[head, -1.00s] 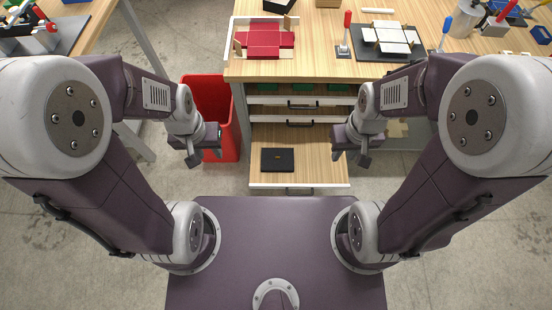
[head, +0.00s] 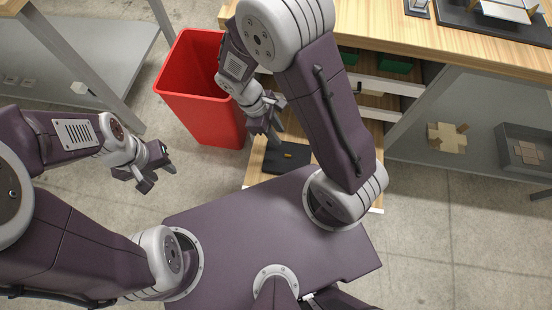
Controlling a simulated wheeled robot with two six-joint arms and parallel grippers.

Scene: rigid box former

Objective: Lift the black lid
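The black lid (head: 290,160) is a flat, dark piece lying in the pulled-out wooden drawer (head: 254,173), partly hidden by my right arm and gripper. My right gripper (head: 272,136) points down just above the lid's far left part. I cannot tell whether it touches the lid, and its finger gap is hard to see. My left gripper (head: 160,178) hangs over the floor to the left, well apart from the drawer. Its fingers are spread and nothing is between them.
A red bin (head: 202,100) stands left of the drawer. The wooden bench top (head: 400,25) overhangs behind it. A grey shelf (head: 470,150) at the right holds a wooden piece (head: 447,138) and a grey tray (head: 518,165).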

